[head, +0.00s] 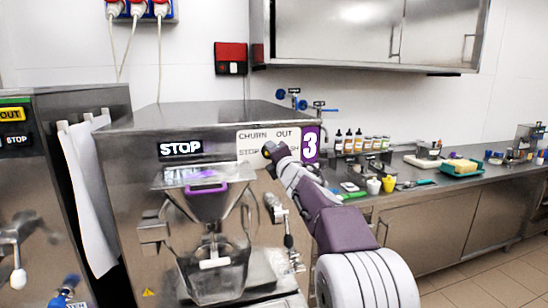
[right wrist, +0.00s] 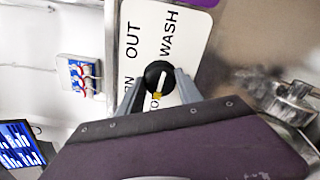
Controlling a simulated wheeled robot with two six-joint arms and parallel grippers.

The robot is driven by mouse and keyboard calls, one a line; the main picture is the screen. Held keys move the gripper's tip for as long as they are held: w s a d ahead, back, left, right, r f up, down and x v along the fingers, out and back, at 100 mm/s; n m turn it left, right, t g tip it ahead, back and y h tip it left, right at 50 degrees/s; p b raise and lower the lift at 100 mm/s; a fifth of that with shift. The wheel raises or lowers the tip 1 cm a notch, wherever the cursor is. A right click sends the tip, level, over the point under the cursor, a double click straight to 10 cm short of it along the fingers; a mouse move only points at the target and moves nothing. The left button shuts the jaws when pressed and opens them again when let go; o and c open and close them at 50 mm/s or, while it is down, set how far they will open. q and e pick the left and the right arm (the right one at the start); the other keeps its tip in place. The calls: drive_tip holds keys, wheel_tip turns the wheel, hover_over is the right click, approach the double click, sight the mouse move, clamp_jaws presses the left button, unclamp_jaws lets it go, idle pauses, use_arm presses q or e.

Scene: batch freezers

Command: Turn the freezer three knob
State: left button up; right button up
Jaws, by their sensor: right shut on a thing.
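Freezer three (head: 125,160) is a steel machine with a purple "3" label and a small display (head: 180,148) reading STOP. Its knob (right wrist: 159,76) is black with a white pointer line and a yellow tip, on a white plate (head: 245,137) marked CHURN, OUT, STOP and WASH. The yellow tip points toward the partly hidden STOP word. My right gripper (right wrist: 158,84) is shut on the knob, one finger on each side; in the head view (head: 271,151) it covers most of the knob. My left gripper is not in view.
A purple-handled hopper (head: 205,200) and a steel tap (head: 290,235) stand out from the freezer front, below and beside my right arm. Another freezer (head: 50,150) stands at the left. A counter (head: 430,180) with bottles, cups and trays runs along the right.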

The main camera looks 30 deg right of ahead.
drive_tip(key=shift+r+n, duration=0.1)
drive_tip(key=shift+n, duration=0.5)
drive_tip(key=o, duration=1.3)
drive_tip(key=shift+c, duration=0.2)
drive_tip(key=shift+o, duration=0.5)
drive_tip(key=b+v, duration=0.1)
drive_tip(key=v, duration=0.8)
